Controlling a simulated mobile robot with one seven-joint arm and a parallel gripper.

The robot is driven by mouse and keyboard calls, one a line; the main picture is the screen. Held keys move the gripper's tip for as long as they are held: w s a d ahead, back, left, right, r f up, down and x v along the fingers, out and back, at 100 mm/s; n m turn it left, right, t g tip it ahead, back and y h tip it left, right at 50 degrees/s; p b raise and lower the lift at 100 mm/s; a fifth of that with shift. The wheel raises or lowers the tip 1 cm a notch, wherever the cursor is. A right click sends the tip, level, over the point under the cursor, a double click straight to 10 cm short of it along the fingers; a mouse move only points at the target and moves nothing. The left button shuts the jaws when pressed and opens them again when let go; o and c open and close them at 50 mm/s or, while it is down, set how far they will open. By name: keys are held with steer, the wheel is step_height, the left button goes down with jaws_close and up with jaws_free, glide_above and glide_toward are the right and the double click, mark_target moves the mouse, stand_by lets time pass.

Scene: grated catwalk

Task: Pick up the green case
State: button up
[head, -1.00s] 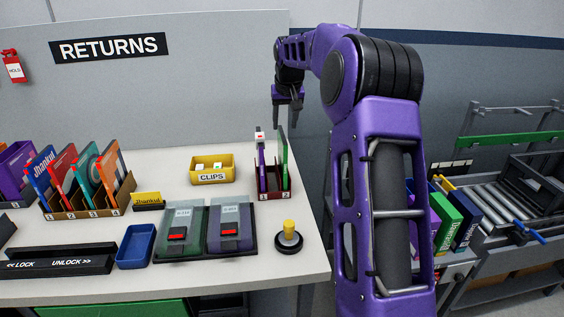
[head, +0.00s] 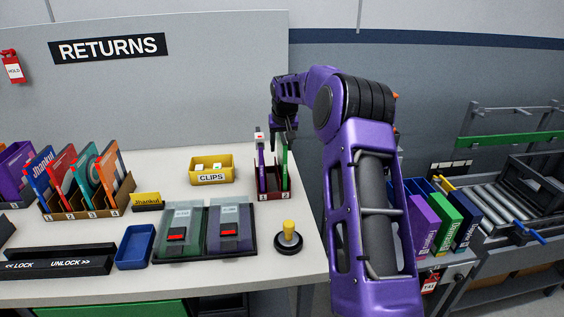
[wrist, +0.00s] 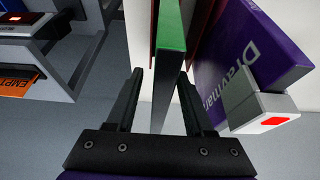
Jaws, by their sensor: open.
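The green case (head: 284,162) stands upright in slot 2 of a small dark red rack (head: 272,194) near the table's right edge. My gripper (head: 284,132) is over the rack, pointing down at the case's top. A purple case (head: 261,163) stands in slot 1; in the wrist view this purple case (wrist: 245,62) carries a grey-white clip with a red mark, close to the right finger.
A yellow clips bin (head: 212,170) stands left of the rack. A tray (head: 254,243) with two lidded boxes and a yellow-knobbed post (head: 289,238) are in front. A wall panel (head: 220,80) rises behind. Other boxes, one green (head: 444,218), stand off the table at right.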

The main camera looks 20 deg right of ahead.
steer(key=shift+f, duration=0.25)
stand_by(0.4)
jaws_close()
stand_by(1.4)
